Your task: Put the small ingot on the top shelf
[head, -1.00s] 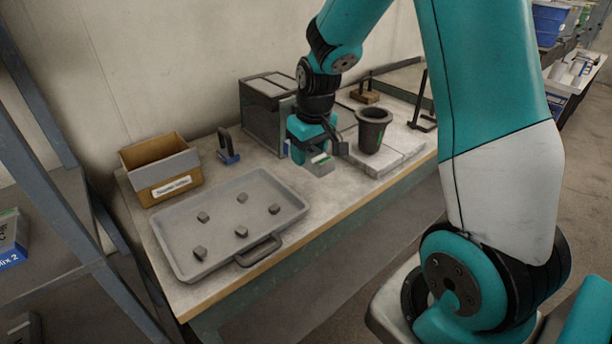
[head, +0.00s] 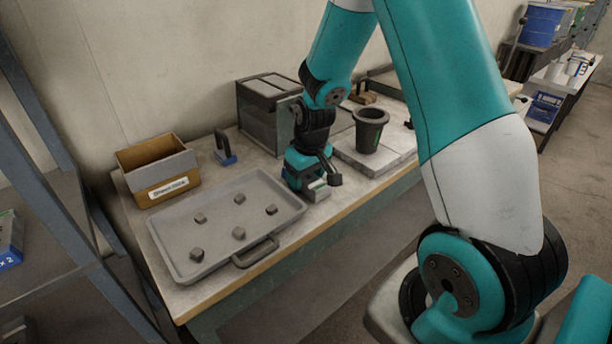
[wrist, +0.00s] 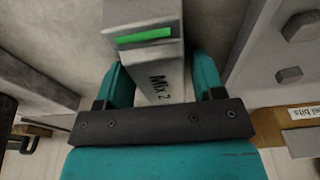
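My gripper (head: 305,178) points down over the table, right of the grey tray. Its two fingers, seen in the wrist view (wrist: 161,78), are on either side of a grey block (wrist: 152,60), with little or no gap. The block has a green stripe and the text "Mix 2"; it looks like the small ingot. It also shows in the head view (head: 318,190), low near the tabletop; I cannot tell whether it touches. Which shelf is the top one is unclear.
The tray (head: 166,240) holds several dark lumps. A labelled box (head: 165,187), a blue-based handled tool (head: 226,150) and a dark bin (head: 262,128) stand behind. A dark pot (head: 369,130) stands on pale slabs at right. A blue-labelled item (head: 8,245) sits on the rack.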

